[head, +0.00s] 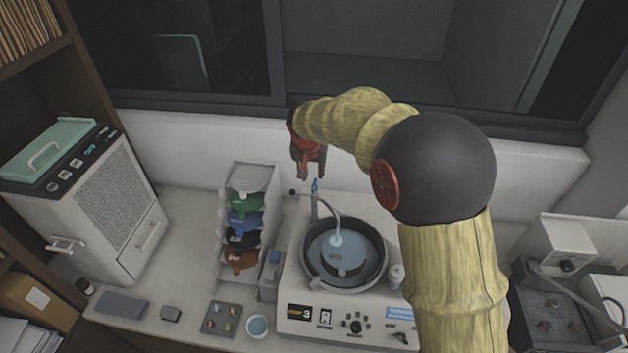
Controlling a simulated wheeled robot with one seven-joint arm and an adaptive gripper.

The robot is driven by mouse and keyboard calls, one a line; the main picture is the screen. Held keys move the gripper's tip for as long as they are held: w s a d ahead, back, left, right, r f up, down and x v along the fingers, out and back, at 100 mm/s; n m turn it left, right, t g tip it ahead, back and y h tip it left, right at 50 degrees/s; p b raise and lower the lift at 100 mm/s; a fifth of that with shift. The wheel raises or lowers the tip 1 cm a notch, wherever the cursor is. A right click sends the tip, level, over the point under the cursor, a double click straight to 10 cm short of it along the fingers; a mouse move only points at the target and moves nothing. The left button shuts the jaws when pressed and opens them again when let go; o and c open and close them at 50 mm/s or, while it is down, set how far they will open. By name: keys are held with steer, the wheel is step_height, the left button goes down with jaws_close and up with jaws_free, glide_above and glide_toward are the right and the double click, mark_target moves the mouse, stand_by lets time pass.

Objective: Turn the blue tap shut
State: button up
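The spout (329,206) arches over to the round bowl. My gripper (311,176) points down just above and slightly left of the tap, its two dark fingertips apart with a gap between them. It holds nothing that I can see. Whether a fingertip touches the tap is not clear.
The machine's round bowl (343,277) with a blue disc stands in front of the tap. A rack of coloured items (245,215) stands close on the left. A white wall (180,150) runs behind. A small bottle (396,276) stands right of the bowl.

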mark_target(314, 184)
steer(key=p+x, duration=0.1)
steer(key=x, duration=0.6)
steer(key=shift+w+f+p, duration=0.1)
steer(key=shift+f+p, duration=0.25)
steer(key=shift+p, duration=0.05)
jaws_close()
